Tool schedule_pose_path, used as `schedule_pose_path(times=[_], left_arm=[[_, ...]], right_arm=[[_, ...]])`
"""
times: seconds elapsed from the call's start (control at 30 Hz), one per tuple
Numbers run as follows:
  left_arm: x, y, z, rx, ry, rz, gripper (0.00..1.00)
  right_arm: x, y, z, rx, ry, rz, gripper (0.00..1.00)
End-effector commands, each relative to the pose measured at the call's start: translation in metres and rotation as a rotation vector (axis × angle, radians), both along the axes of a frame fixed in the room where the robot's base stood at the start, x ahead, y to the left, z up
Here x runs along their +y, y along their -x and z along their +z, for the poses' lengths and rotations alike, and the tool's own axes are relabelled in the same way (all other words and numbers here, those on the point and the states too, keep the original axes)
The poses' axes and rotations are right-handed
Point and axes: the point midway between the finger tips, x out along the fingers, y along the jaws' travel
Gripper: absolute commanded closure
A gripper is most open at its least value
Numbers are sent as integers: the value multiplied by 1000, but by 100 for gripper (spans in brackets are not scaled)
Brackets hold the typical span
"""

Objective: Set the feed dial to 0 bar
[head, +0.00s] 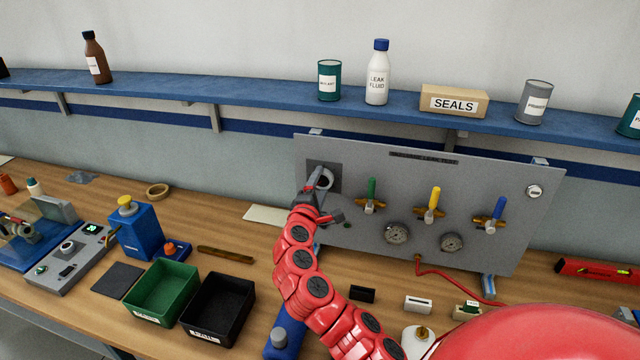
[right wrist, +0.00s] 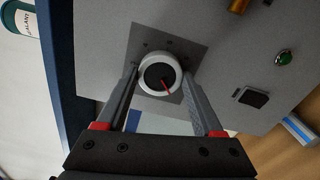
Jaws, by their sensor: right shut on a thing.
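The feed dial (head: 326,179) is a round knob with a white rim and dark face on a dark square plate, at the upper left of the grey panel (head: 380,245). In the right wrist view the dial (right wrist: 152,76) shows a red pointer line toward the lower right of the picture; I cannot read scale marks. My right gripper (head: 319,181) is at the dial, and in the right wrist view its fingers (right wrist: 160,74) lie on either side of the knob, shut on it. My left gripper is not in view.
Three valves with green (head: 371,189), yellow (head: 434,198) and blue (head: 498,208) levers sit right of the dial, with two gauges (head: 397,233) below. A blue shelf (head: 250,98) runs above the panel. Green (head: 161,318) and black bins (head: 202,333) stand on the bench.

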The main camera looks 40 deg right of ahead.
Motion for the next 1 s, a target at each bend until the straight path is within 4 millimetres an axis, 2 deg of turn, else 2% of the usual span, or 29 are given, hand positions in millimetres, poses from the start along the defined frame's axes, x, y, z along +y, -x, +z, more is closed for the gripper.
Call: schedule_pose_path(times=[0.3, 0.33, 0.5, 0.83, 1.0], left_arm=[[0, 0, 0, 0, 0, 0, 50], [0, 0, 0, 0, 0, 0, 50], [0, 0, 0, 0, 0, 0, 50], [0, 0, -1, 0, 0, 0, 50], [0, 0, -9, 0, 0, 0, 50]], right_arm=[[0, 0, -1, 3, 1, 0, 87], [0, 0, -1, 3, 1, 0, 30], [0, 0, -1, 3, 1, 0, 1], [2, 1, -1, 1, 2, 0, 1], [12, 11, -3, 0, 3, -1, 1]])
